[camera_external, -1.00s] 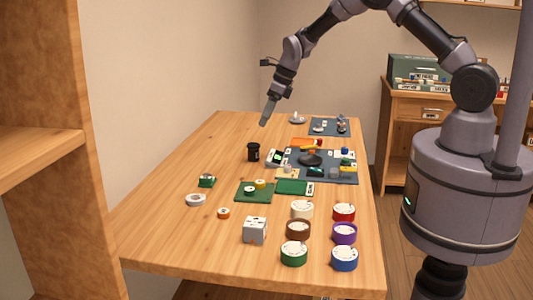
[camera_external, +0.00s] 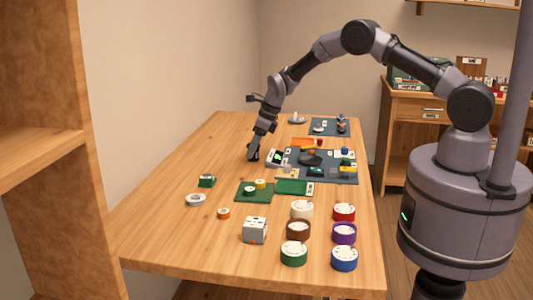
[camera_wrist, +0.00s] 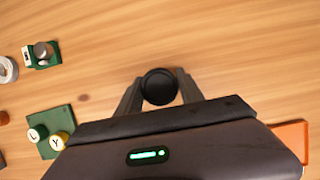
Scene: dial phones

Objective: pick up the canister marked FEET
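The black canister (camera_external: 256,156) stands on the wooden table, mostly hidden behind my gripper in the external view. In the wrist view its round black lid (camera_wrist: 159,87) lies between my two fingers. No marking on it can be read from here, so I cannot confirm the word FEET. My gripper (camera_external: 253,157) points down at the canister, with one finger on either side of it. In the wrist view my gripper (camera_wrist: 159,82) has its fingers apart, close beside the lid. I see no clear grip, though contact is hard to judge.
A dark mat (camera_external: 345,177) with several small items lies to the right. Green mats (camera_external: 254,197) lie in front, and several coloured round dials (camera_external: 344,258) stand near the table's front. The table left of the canister is clear up to the wall.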

